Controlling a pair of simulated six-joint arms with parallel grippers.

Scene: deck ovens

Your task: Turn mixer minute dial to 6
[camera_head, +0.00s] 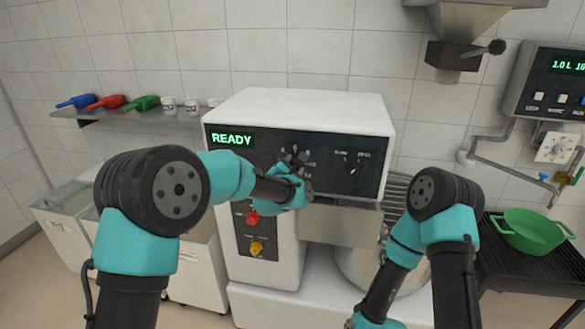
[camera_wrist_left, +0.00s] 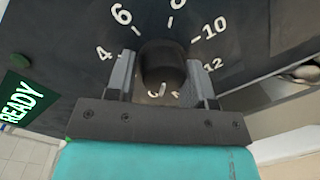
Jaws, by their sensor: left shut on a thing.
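The mixer (camera_head: 300,105) is a white box with a dark control panel; its green display reads READY. The minute dial is a black knob (camera_wrist_left: 162,62) with numbers 4, 6, 8, 10 and 12 readable around it in the left wrist view. A small white mark shows at the knob's lower edge, on the side away from 8; the labels there are mostly hidden. My left gripper (camera_wrist_left: 162,82) is shut on the knob, one finger at each side. In the head view the left gripper (camera_head: 295,170) covers much of the dial.
A second dial (camera_head: 351,166) sits right of the minute dial. A red button (camera_head: 252,218) and a yellow one (camera_head: 256,248) are below. A steel bowl (camera_head: 350,266) is under the mixer head. A green pan (camera_head: 535,232) stands at right; scoops and cups line a shelf (camera_head: 130,115).

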